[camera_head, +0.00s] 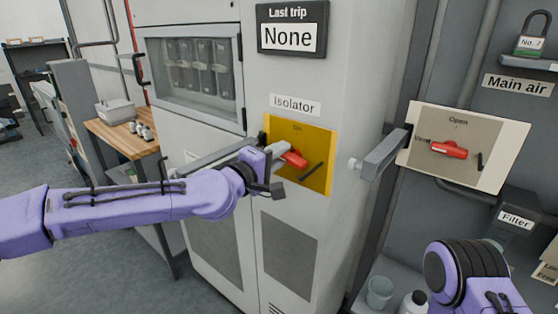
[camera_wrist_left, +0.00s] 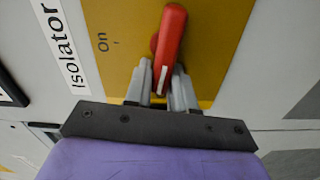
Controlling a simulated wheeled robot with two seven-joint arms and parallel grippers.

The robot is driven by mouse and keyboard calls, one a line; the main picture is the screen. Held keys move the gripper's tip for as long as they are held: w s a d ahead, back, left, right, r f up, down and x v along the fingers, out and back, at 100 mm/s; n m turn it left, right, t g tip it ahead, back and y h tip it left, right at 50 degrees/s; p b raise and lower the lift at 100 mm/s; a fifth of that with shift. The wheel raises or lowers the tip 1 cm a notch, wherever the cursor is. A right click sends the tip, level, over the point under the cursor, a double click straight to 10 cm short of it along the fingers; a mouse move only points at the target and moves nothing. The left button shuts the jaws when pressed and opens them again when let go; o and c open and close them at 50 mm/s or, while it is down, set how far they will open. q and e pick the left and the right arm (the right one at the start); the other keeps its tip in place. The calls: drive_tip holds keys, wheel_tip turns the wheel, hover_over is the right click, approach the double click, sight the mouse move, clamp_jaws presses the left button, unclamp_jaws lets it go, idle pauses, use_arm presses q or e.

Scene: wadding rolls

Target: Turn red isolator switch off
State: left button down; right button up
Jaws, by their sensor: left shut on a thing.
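The red isolator switch handle (camera_head: 295,159) is mounted on a yellow plate (camera_head: 320,140) under the "Isolator" label (camera_head: 295,104). The word "On" is printed near the plate's top. The handle lies roughly sideways across the plate, tilted a little. My left gripper (camera_head: 283,150) reaches it from the left. In the left wrist view the handle (camera_wrist_left: 171,38) runs between the two grey fingers (camera_wrist_left: 163,82), which are shut on its near end. The fingers hide part of that end. My right arm shows at the lower right, but its gripper is out of view.
A second red handle (camera_head: 448,149) sits on a pale "Open" plate (camera_head: 490,140) at the right, beside a grey bar (camera_head: 382,156). A cup (camera_head: 379,291) and a white bottle (camera_head: 413,303) stand low at the right.

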use_arm(q)
drive_tip(key=shift+f+n+b, duration=0.2)
drive_tip(key=shift+n+b, duration=0.15)
drive_tip(key=shift+n, duration=0.25)
drive_tip(key=c, duration=1)
unclamp_jaws()
drive_tip(key=shift+c, duration=0.2)
drive_tip(key=shift+s+a, duration=0.1)
drive_tip(key=b+v, duration=0.1)
drive_tip(key=v, duration=0.9)
drive_tip(key=shift+a+b, duration=0.15)
drive_tip(key=shift+b, duration=0.2)
